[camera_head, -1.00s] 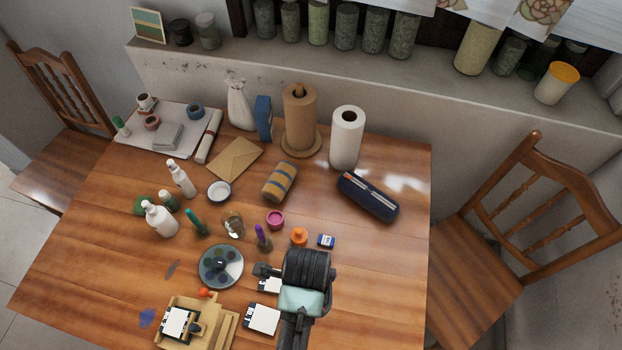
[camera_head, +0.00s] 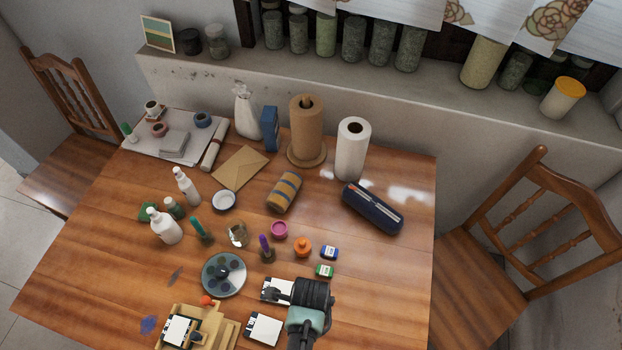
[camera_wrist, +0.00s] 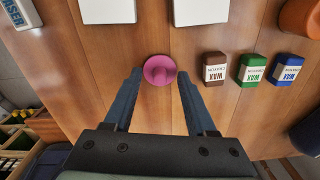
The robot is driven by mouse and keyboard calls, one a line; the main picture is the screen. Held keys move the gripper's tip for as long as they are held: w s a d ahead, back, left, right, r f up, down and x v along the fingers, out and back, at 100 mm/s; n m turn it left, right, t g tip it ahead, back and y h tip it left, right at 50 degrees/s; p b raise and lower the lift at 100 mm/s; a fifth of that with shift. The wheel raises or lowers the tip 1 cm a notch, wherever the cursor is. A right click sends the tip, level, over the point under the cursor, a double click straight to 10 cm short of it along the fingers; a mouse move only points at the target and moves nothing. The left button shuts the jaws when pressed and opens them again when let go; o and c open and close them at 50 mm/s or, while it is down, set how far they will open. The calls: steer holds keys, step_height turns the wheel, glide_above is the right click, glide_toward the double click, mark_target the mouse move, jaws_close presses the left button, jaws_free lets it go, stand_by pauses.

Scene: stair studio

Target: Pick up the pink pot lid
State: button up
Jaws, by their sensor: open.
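The pink pot lid (camera_wrist: 159,70) is a small round disc with a raised middle, lying on the wooden table in the wrist view. My gripper (camera_wrist: 160,76) is open, with one dark finger on each side of the lid as seen from above. I cannot tell how far the fingertips are above the table. In the head view my gripper (camera_head: 300,293) is over the front right of the table and hides the lid. A pink pot (camera_head: 279,230) stands farther back on the table.
Brown (camera_wrist: 215,69), green (camera_wrist: 251,69) and blue (camera_wrist: 286,70) wax blocks stand right of the lid in the wrist view. White cards (camera_wrist: 107,10) lie beyond it. An orange pot (camera_head: 303,247) and a purple-topped item (camera_head: 266,248) stand farther back.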

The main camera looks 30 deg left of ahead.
jaws_close()
stand_by(0.5)
